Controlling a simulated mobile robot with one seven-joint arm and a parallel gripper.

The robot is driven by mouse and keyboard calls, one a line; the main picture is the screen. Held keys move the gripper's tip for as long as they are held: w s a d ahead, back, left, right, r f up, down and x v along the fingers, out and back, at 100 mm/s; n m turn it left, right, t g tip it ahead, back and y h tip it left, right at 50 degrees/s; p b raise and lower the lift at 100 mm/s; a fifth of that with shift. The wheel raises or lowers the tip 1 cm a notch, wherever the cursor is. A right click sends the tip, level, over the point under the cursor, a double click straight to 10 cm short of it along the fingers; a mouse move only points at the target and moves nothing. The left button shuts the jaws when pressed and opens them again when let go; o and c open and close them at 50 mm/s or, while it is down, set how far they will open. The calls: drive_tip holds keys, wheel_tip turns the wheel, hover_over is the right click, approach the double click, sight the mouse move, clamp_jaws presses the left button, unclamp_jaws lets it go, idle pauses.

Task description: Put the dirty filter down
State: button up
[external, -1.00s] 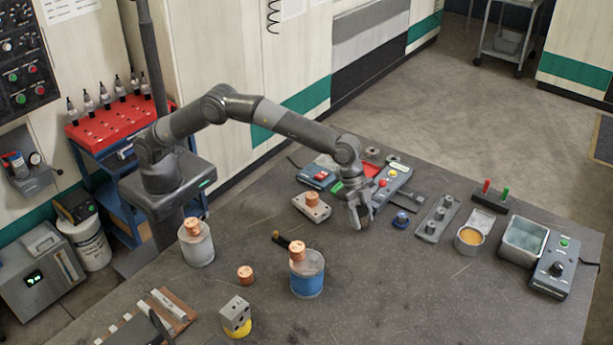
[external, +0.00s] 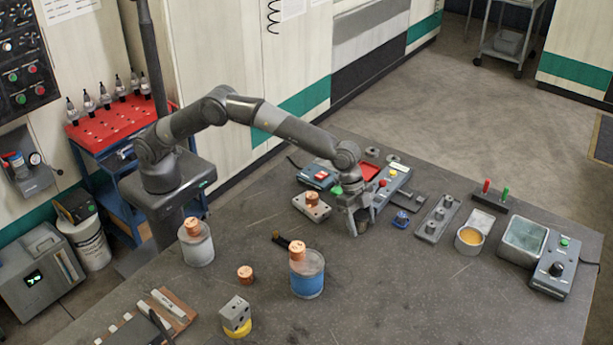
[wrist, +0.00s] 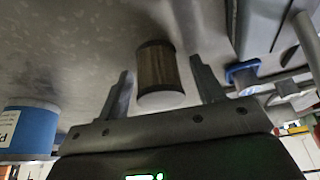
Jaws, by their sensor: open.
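The dirty filter (wrist: 160,68) is a brown pleated cylinder with a pale end cap facing the wrist camera. In the wrist view it stands between the two fingers of my gripper, with a visible gap on each side. My gripper (external: 360,226) is open and points down low over the dark table, right of a grey block with a copper piece on top. In the external view the fingers mostly hide the filter, and its contact with the table is hard to make out.
The grey block (external: 312,210) is close on the left. A blue knob-like part (external: 401,219) and a grey plate with pegs (external: 434,222) lie to the right. A blue-banded pot (external: 307,280) stands nearer the camera. The table right of that pot is clear.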

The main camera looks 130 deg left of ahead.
drive_tip(key=d+v, duration=0.1)
drive_tip(key=v, duration=1.1)
drive_tip(key=s+d+r, duration=0.3)
drive_tip(key=s+r, duration=0.1)
drive_tip(key=s, duration=0.4)
drive_tip(key=s+d+r+n, duration=0.15)
drive_tip(key=s+r, duration=0.25)
drive_tip(key=s, duration=0.4)
drive_tip(key=s+d+r, duration=0.4)
drive_tip(key=s, duration=0.4)
drive_tip(key=s+d+f, duration=0.1)
drive_tip(key=s+f, duration=0.2)
drive_tip(key=s, duration=0.6)
drive_tip(key=s+d+f, duration=0.2)
drive_tip(key=s+f, duration=0.1)
drive_tip(key=s, duration=0.6)
drive_tip(key=s+d+f+t, duration=0.1)
drive_tip(key=s+f, duration=0.2)
drive_tip(key=s, duration=0.7)
drive_tip(key=shift+d+f+n+y, duration=0.15)
drive_tip(key=shift+f+n+y, duration=0.15)
drive_tip(key=shift+n+y, duration=0.1)
